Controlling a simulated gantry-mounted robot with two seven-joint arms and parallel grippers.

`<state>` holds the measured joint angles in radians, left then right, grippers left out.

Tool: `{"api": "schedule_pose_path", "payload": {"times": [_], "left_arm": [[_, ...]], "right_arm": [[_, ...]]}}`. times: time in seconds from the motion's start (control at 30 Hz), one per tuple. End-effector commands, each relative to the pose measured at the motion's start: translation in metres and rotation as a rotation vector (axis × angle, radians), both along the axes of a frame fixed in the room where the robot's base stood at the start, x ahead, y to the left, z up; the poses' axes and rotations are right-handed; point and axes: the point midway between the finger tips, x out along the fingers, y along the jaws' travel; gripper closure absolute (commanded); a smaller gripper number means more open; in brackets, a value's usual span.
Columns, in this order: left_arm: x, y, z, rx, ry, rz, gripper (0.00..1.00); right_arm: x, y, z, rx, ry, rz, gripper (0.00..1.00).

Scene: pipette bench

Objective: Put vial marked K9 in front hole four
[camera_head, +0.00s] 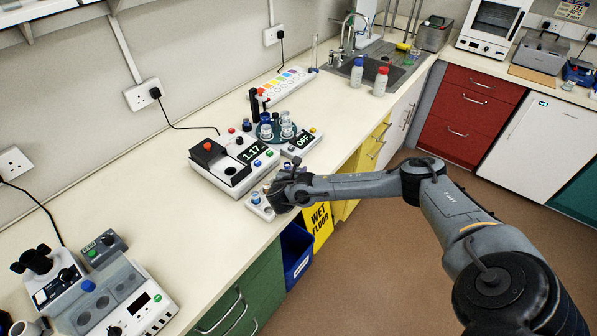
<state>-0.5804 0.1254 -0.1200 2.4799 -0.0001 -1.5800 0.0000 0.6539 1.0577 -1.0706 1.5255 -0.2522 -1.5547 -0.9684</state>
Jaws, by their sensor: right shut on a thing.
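My right gripper (276,196) is at the front edge of the bench, over the right part of a small pale rack (262,211). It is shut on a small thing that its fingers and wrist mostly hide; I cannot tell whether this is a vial. A vial with a blue top (256,198) stands in the rack, just left of the gripper. No K9 mark can be read at this size. The rack's holes cannot be told apart, and its right part is hidden by the gripper. My left gripper is not in view.
A white device reading 1.17 (230,163) stands just behind the rack, beside one reading OFF (303,143). A round teal holder (266,142) with glassware is behind them. A pipette-like dark stand (254,104) rises nearby. The bench (150,215) left of the rack is clear.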

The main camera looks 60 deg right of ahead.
Motion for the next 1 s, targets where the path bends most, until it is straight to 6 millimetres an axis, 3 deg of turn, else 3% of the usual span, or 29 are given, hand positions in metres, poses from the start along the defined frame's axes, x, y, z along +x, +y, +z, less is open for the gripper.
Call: {"api": "schedule_pose_path", "payload": {"times": [0.27,0.3,0.43,0.7,0.87,1.0], "left_arm": [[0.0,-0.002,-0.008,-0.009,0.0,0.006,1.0],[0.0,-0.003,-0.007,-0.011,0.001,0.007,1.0],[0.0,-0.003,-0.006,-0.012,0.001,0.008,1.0],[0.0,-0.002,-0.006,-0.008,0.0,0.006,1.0],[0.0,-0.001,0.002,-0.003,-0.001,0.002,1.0],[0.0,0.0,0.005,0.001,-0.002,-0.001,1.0]], "right_arm": [[0.0,0.0,-0.01,0.0,0.001,0.0,1.0],[0.0,0.0,-0.009,0.0,0.001,0.0,0.7],[0.0,0.0,-0.009,0.0,0.004,0.002,0.5],[-0.001,0.001,-0.01,0.001,0.005,0.004,0.49],[-0.001,0.001,0.0,0.001,0.005,0.004,0.49],[-0.005,0.018,0.006,0.004,0.003,0.006,0.49]]}}
